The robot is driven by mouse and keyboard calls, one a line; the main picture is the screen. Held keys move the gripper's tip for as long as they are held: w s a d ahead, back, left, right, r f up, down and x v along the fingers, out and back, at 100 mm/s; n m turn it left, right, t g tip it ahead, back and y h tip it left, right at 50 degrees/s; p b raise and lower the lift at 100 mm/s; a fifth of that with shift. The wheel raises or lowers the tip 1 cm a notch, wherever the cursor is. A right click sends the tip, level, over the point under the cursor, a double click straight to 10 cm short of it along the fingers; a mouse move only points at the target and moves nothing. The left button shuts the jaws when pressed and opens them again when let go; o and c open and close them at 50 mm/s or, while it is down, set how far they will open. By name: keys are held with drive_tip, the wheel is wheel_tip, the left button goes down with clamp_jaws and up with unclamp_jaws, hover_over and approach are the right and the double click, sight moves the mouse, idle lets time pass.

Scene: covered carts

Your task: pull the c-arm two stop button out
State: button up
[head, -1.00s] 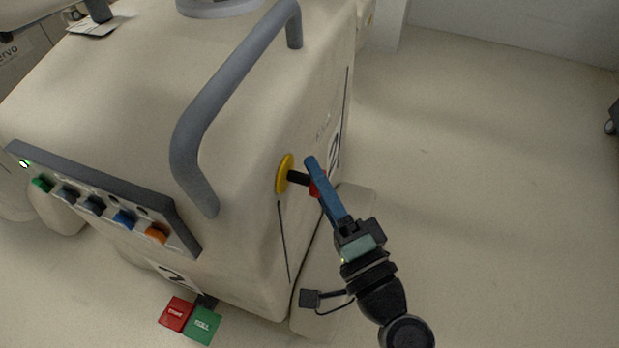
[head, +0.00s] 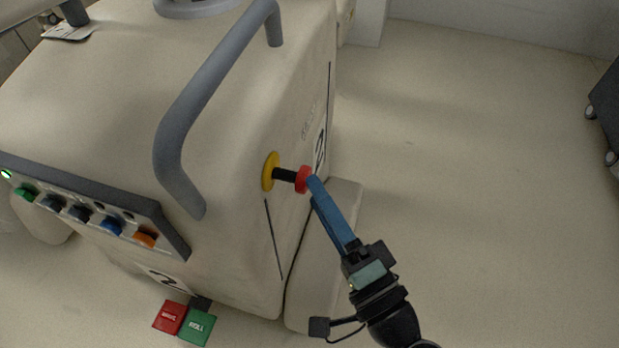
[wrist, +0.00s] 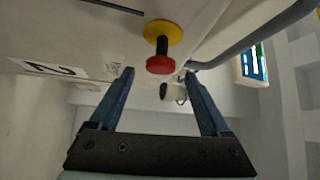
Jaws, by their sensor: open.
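The stop button is a red cap (head: 303,179) on a black stem, standing out from a yellow round plate (head: 269,171) on the side of the beige cart (head: 110,90) marked 2. In the wrist view the red cap (wrist: 160,65) hangs beyond and between the fingertips, with the black stem visible behind it. My gripper (head: 312,190) is open, its blue fingers pointing at the cap from the lower right. In the wrist view the gripper (wrist: 158,75) has a wide gap and holds nothing. In the head view the near finger overlaps the cap's edge; contact cannot be told.
A grey handle (head: 205,95) curves over the cart's top edge. A panel of coloured knobs (head: 95,212) is on the cart's front. Red (head: 170,317) and green (head: 197,327) pedals lie on the floor. Open floor (head: 470,190) extends right, with a dark wheeled unit (head: 607,110) at the edge.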

drive_tip(key=v, duration=0.8)
drive_tip(key=shift+s+d+p, duration=0.2)
drive_tip(key=shift+s+p, duration=0.15)
drive_tip(key=shift+f, duration=0.1)
drive_tip(key=w+a+r+n+t+h, duration=0.15)
drive_tip(key=w+r+n, duration=0.25)
drive_tip(key=w+r, duration=0.45)
drive_tip(key=w+a+r+n+h, duration=0.35)
drive_tip(key=w+r, duration=0.25)
drive_tip(key=r, duration=0.6)
drive_tip(key=s+a+r+n+t+h, duration=0.15)
drive_tip(key=s+r+t, duration=0.3)
drive_tip(key=r, duration=0.85)
drive_tip(key=s+r+n+t+h, duration=0.1)
drive_tip(key=s+r+t+h, duration=0.4)
drive_tip(key=r, duration=0.7)
wheel_tip(320, 180, up, 36)
drive_tip(key=g+y+p, duration=0.1)
drive_tip(key=p, duration=3.5)
drive_tip(key=shift+s+d+r+p, duration=0.2)
drive_tip(key=shift+s+d+p, duration=0.05)
drive_tip(key=shift+s+p, duration=0.1)
